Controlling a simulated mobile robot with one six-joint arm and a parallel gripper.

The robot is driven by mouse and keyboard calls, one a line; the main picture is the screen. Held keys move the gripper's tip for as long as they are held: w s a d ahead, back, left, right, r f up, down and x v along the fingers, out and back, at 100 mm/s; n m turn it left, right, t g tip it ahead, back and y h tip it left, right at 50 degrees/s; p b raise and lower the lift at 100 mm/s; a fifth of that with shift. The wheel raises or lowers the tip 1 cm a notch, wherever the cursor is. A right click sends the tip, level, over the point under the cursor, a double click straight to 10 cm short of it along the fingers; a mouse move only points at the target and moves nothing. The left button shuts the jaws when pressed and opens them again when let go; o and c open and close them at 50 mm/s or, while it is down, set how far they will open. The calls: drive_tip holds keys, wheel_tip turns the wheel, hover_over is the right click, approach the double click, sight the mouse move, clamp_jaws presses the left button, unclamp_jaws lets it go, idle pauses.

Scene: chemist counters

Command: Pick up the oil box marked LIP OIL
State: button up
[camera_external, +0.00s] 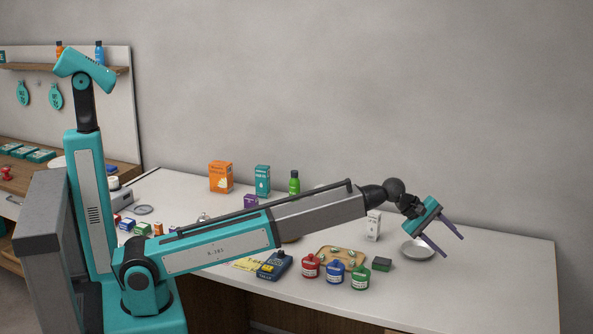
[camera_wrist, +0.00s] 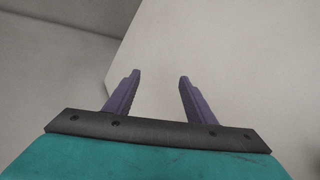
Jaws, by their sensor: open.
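A round dish (camera_external: 417,250) lies near my gripper. Red (camera_external: 311,267), blue (camera_external: 335,272) and green (camera_external: 360,277) jars stand along the front edge, by a wooden tray (camera_external: 325,252). A green bottle (camera_external: 294,183) stands at the back. The right end is clear.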

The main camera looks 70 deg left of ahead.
drive_tip(key=s+a+r+n+h+b, duration=0.2)
drive_tip(key=a+n+b, duration=0.55)
drive_tip(key=a, duration=2.55)
drive_tip(key=n+h+p, duration=0.3)
drive_tip(key=h+p, duration=0.1)
drive_tip(key=p, duration=0.6)
approach(372, 217)
drive_tip(key=w+a+f, duration=0.1)
drive_tip(key=w+f, duration=0.1)
drive_tip(key=shift+s+r, duration=0.1)
drive_tip(key=shift+s, duration=0.1)
drive_tip(key=shift+p+x, duration=0.65)
drive_tip(key=shift+x, duration=3.65)
drive_tip(key=shift+w, duration=0.1)
